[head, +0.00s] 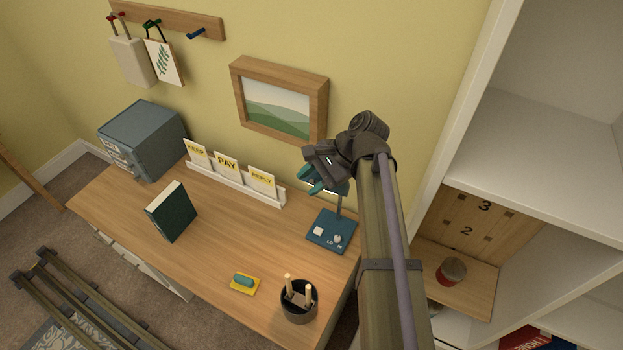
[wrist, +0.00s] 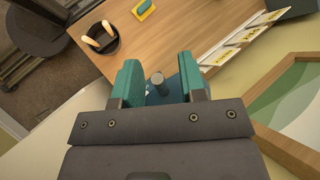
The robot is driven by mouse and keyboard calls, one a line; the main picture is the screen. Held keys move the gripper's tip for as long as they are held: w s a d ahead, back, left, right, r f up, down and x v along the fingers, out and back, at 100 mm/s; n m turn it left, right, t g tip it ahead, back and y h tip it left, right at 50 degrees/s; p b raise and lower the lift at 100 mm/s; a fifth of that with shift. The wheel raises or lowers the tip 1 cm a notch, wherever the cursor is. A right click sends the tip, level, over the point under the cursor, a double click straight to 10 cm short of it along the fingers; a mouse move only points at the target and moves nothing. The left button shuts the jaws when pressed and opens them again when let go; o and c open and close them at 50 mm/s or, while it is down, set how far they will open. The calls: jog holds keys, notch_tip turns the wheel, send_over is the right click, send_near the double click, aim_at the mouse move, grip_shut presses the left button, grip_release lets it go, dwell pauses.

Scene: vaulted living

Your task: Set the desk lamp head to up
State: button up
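The desk lamp's blue base (head: 331,231) stands on the right end of the desk, with light knobs on top and a thin stem (head: 339,206) rising from it. The lamp head is mostly hidden behind my gripper in the head view, so its tilt cannot be told. My gripper (head: 312,181) is above the base, beside the top of the lamp. In the wrist view my gripper (wrist: 162,77) has its teal fingers apart. A grey round-ended post (wrist: 158,79) shows in the gap between them, clear of both fingers. Blue lamp parts show behind it, partly covered.
The wooden desk (head: 235,235) carries a letter rack (head: 235,185), a dark green book (head: 171,211), a yellow-and-teal item (head: 244,283) and a black pen cup (head: 299,303). A picture frame (head: 279,98) hangs behind. White shelving (head: 535,185) stands close on the right.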

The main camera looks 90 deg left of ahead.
jog(key=p+v, duration=0.5)
jog(key=v, duration=0.2)
jog(key=shift+r+p, duration=0.3)
jog(key=shift+p, duration=0.1)
jog(key=shift+w, duration=0.2)
jog(key=shift+f, duration=0.1)
